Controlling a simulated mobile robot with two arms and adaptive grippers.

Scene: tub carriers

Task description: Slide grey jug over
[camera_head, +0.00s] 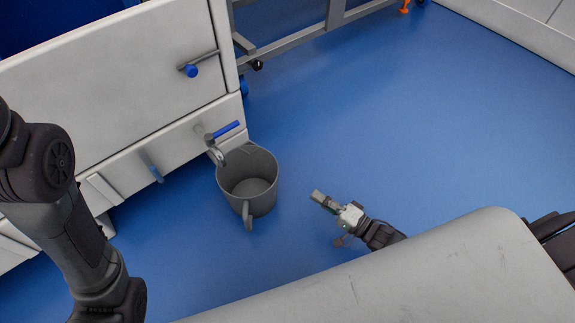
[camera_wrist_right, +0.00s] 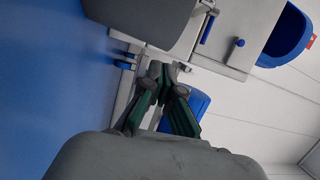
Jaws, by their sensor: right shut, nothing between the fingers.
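The grey jug (camera_head: 232,192) stands upright and open-topped on the blue floor, beside the white cabinet. Its handle points toward the bottom of the head view, and its inside looks empty. My right gripper (camera_head: 319,197) is shut and empty, to the right of the jug with a clear gap between them. In the right wrist view the closed fingers (camera_wrist_right: 167,72) point toward a grey shape at the top edge, which looks like part of the jug (camera_wrist_right: 140,20). My left arm shows at the left of the head view, but its gripper is out of view.
The white cabinet (camera_head: 120,85) with blue-ended handles stands at the left, close behind the jug. A grey metal frame (camera_head: 300,40) on castors stands at the back. The blue floor (camera_head: 430,120) to the right is clear.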

